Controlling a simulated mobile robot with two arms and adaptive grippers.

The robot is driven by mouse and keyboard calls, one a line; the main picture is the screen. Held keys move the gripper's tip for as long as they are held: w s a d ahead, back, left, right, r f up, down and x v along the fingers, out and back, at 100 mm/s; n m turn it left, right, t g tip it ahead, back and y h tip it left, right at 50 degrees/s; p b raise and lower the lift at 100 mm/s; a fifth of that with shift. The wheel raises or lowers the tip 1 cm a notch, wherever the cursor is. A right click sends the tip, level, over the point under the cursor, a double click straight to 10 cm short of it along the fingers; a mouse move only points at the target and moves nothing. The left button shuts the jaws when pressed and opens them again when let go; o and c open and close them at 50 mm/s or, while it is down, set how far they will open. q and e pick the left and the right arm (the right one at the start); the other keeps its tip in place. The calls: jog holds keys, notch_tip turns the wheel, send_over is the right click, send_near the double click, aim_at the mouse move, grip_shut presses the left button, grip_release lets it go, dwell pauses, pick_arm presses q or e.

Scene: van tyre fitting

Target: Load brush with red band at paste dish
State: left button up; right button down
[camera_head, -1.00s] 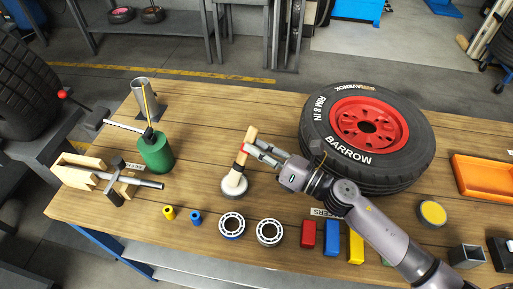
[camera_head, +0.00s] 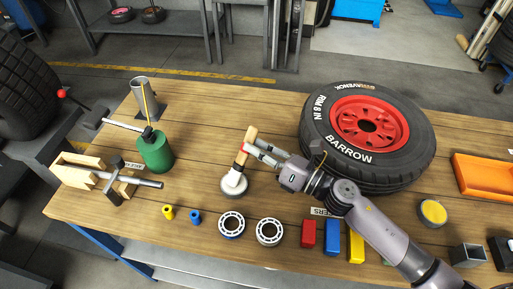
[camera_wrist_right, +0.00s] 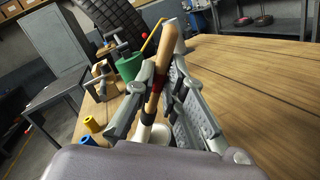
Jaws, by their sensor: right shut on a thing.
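The brush (camera_head: 249,136) has a pale wooden handle, a red band and a pale lower end. My right gripper (camera_head: 250,152) is shut on it around the red band and holds it slightly tilted. The paste dish (camera_head: 235,188) is a round grey dish on the bench below the brush. The brush's lower end is at the dish, over or in its pale middle; I cannot tell how deep. In the right wrist view the brush handle (camera_wrist_right: 162,58) stands between the fingers, and the dish (camera_wrist_right: 158,132) is partly hidden behind them. My left gripper is not in view.
A tyre with a red rim (camera_head: 412,158) lies right of the brush. A green can (camera_head: 156,153) and a wooden vice-like holder (camera_head: 82,166) stand left. Two bearing rings (camera_head: 231,225) and coloured blocks (camera_head: 331,237) line the front. Bare wood (camera_head: 205,115) lies behind the dish.

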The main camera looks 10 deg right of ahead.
dwell(0.4)
notch_tip(320, 180, up, 7)
jog(key=p, duration=0.6)
jog(key=shift+f, duration=0.1)
dwell(0.7)
